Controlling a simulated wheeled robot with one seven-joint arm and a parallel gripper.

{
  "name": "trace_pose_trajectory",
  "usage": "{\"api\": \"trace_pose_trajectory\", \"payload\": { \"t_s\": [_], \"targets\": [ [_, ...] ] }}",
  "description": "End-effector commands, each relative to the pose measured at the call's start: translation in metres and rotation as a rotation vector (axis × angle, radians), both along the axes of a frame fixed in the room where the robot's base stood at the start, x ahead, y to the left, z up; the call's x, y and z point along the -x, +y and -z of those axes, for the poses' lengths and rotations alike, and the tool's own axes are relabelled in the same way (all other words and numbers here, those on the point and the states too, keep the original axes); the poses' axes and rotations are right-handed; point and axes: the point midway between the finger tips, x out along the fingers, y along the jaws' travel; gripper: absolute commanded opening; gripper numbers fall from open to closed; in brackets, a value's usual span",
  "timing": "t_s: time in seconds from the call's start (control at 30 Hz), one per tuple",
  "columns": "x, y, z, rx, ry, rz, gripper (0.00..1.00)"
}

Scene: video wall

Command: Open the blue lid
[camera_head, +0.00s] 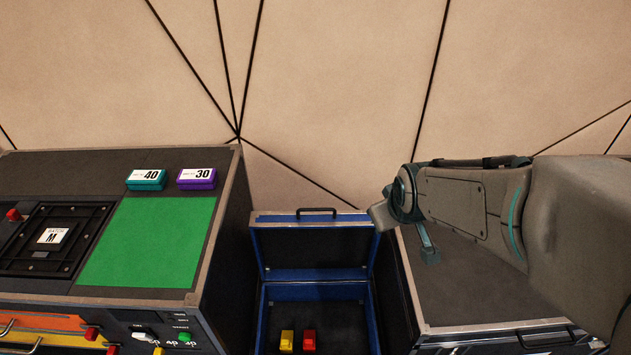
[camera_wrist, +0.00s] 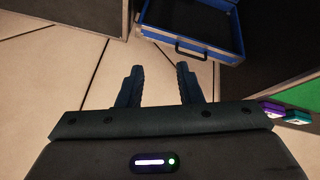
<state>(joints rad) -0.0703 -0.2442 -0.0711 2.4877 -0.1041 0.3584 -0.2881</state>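The blue lid (camera_head: 312,245) is raised on its case, standing up at the back with its dark inner side showing. A black handle (camera_head: 316,210) is on its top edge. The blue-rimmed case (camera_head: 262,318) below is open. In the wrist view the blue edge (camera_wrist: 160,37) and the black handle (camera_wrist: 190,51) show beyond the fingers. My gripper (camera_wrist: 159,70) is open with nothing between its fingers, apart from the handle. In the head view my arm's end is right of the lid, above the right case; its fingertips are hard to make out.
A yellow block (camera_head: 287,341) and a red block (camera_head: 309,341) sit inside the open case. A dark console with a green panel (camera_head: 150,240) stands left, carrying teal (camera_head: 146,180) and purple (camera_head: 197,179) boxes. A dark case (camera_head: 445,290) stands right, under my arm.

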Motion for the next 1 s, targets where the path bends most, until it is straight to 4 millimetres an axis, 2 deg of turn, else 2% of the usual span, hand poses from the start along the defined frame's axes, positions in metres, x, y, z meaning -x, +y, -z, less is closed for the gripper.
{"api": "trace_pose_trajectory", "payload": {
  "t_s": [0.03,0.2,0.3,0.5,0.6,0.73,0.87,1.0],
  "targets": [
    [-0.018,0.001,0.033,0.036,-0.039,-0.063,0.32],
    [-0.075,0.008,0.088,0.182,-0.221,-0.293,0.32],
    [-0.102,0.016,0.120,0.275,-0.328,-0.426,0.32],
    [-0.143,0.040,0.184,0.469,-0.555,-0.679,0.32],
    [-0.155,0.054,0.213,0.565,-0.669,-0.791,0.32],
    [-0.161,0.070,0.243,0.670,-0.802,-0.903,0.32],
    [-0.162,0.082,0.260,0.745,-0.901,-0.972,0.32],
    [-0.162,0.088,0.266,0.784,-0.958,-1.004,0.32]
  ]
}}
